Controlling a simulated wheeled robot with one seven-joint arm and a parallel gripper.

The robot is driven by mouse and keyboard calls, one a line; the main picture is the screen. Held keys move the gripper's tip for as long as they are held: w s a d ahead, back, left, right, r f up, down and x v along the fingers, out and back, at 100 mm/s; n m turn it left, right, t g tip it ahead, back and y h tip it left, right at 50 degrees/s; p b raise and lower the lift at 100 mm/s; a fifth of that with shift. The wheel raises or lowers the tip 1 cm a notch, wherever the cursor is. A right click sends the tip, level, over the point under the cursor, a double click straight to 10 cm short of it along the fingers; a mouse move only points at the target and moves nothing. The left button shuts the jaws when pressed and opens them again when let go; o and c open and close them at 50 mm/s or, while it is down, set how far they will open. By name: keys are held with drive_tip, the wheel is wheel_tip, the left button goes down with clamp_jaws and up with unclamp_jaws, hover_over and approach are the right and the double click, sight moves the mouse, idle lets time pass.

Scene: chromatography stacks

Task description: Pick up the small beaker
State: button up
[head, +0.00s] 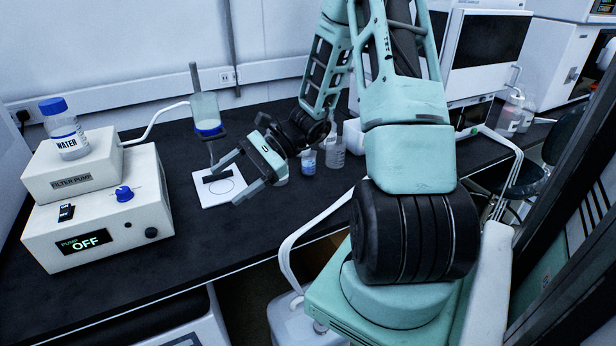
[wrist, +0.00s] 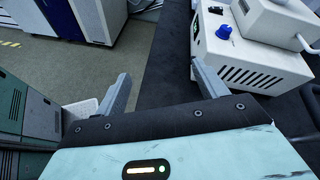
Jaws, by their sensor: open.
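My gripper (head: 223,190) is open and empty above the black bench in the head view, over or near a white square plate with a circle drawn on it. Its two fingers also show apart in the wrist view (wrist: 160,74), with nothing between them. A small clear vessel (head: 281,177), possibly the small beaker, stands just right of the gripper body in the head view, partly hidden by it. No beaker shows in the wrist view.
The white square plate (head: 207,199) lies under a glass column with a blue band (head: 205,112). The filter pump (head: 98,225) stands at left, its display reading OFF, and also shows in the wrist view (wrist: 250,50). A WATER bottle (head: 67,138) stands on it. The front bench is clear.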

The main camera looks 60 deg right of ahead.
drive_tip(key=s+d+f+m+t+h+b, duration=0.15)
drive_tip(key=d+f+m+t, duration=0.3)
drive_tip(key=d, duration=0.55)
drive_tip(key=d+f+m+t+h+b, duration=0.25)
drive_tip(key=d+m+t, duration=0.3)
drive_tip(key=d, duration=0.35)
drive_tip(key=s+d+f+m+h, duration=0.2)
drive_tip(key=s+d+m+h, duration=0.1)
drive_tip(key=d, duration=0.1)
drive_tip(key=s+d+f+m+t+h+b, duration=0.1)
drive_tip(key=s+d+f+m+h, duration=0.1)
drive_tip(key=d, duration=0.3)
drive_tip(key=s+d+f+m+t+h+b, duration=0.1)
drive_tip(key=s+d+f+m+h, duration=0.2)
drive_tip(key=s+d+h, duration=0.1)
drive_tip(key=shift+s+d+m+h, duration=0.2)
drive_tip(key=shift+d+m+h, duration=0.1)
drive_tip(key=shift+d+h, duration=0.35)
drive_tip(key=shift+w+d, duration=0.2)
drive_tip(key=shift+w, duration=0.15)
approach(303, 154)
drive_tip(key=w, duration=0.2)
drive_tip(key=w+d, duration=0.1)
drive_tip(key=w, duration=0.1)
drive_tip(key=shift+w+f, duration=0.15)
drive_tip(key=shift+f, duration=0.1)
drive_tip(key=w+p, duration=0.1)
drive_tip(key=w, duration=0.4)
drive_tip(key=c, duration=1.1)
